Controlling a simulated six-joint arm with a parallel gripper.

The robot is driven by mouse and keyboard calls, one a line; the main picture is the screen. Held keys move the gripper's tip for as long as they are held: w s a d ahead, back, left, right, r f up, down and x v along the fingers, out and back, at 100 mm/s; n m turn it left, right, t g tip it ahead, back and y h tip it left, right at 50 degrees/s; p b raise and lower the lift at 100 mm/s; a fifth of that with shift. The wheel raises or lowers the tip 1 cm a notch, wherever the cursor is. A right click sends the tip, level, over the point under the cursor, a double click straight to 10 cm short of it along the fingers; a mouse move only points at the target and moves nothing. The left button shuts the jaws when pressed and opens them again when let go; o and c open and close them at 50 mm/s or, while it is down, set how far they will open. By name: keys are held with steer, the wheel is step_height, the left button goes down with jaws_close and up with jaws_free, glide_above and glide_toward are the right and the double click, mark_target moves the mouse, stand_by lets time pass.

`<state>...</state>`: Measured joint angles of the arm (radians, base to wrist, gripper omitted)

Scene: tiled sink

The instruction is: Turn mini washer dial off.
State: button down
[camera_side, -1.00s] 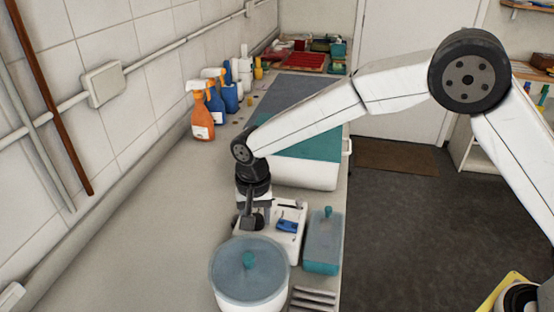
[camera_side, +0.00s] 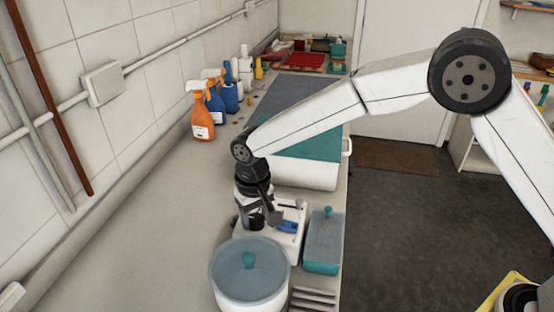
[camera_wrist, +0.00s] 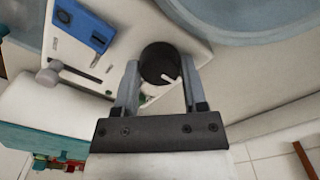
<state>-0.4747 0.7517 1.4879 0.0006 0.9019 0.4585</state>
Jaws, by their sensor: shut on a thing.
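The dial (camera_wrist: 158,60) is a round black knob with a white pointer line, on a white control panel (camera_wrist: 115,70). In the wrist view my gripper (camera_wrist: 160,72) has one grey finger on each side of the dial and is shut on it. A small green mark (camera_wrist: 143,97) shows on the panel beside the dial. In the side view my gripper (camera_side: 263,218) is down at the left part of the white panel (camera_side: 297,217), behind a round white tub (camera_side: 250,298) with a blue lid. The fingers partly hide the dial there.
A blue piece (camera_wrist: 85,24) and a grey slider lever (camera_wrist: 72,77) are also on the panel. A teal-lidded box (camera_side: 323,245) stands to its right. A large white bin (camera_side: 305,175) is behind. Spray bottles (camera_side: 202,115) stand by the wall. The counter at left is clear.

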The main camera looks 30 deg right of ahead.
mark_target(256, 218)
steer(key=shift+c, duration=0.7)
jaws_free()
steer(key=shift+r, duration=3.9)
